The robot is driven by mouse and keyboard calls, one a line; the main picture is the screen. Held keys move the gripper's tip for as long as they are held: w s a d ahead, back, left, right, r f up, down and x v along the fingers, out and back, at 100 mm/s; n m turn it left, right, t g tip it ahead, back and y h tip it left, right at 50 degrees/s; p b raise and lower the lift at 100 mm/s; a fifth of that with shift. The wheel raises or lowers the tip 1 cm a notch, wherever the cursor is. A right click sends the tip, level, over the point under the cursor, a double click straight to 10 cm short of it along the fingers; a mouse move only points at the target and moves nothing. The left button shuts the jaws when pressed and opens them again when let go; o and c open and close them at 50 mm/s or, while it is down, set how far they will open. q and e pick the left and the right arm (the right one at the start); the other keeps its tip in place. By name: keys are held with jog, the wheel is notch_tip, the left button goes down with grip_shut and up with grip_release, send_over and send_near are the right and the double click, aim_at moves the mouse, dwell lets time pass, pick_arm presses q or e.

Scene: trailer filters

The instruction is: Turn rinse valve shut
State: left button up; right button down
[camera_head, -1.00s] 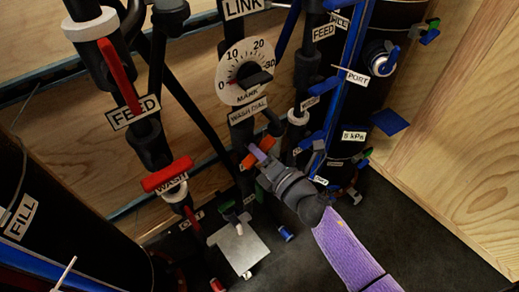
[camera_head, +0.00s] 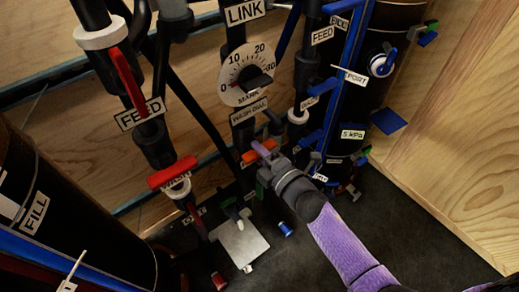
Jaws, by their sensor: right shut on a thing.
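My right gripper (camera_head: 264,151) reaches in from the lower right, with its purple fingertips at an orange lever handle (camera_head: 251,157) below the wash dial. It is shut on this handle. The handle slants slightly, rising to the right, across a dark pipe. A small label under it is mostly hidden by the gripper, so I cannot read whether it names the rinse valve. The round white wash dial (camera_head: 236,96) hangs just above, its dark pointer near the centre. My left gripper is not in view.
A red wash handle (camera_head: 172,172) lies crosswise to the left, and a red feed handle (camera_head: 127,80) stands above it. Blue handles (camera_head: 322,87) crowd the pipes on the right. A grey plate (camera_head: 239,240) and small fittings lie below. Dark floor is clear at lower right.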

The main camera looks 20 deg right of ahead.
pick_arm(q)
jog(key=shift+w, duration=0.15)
pick_arm(e)
jog(key=c, duration=0.6)
grip_release()
jog(key=shift+c, duration=0.2)
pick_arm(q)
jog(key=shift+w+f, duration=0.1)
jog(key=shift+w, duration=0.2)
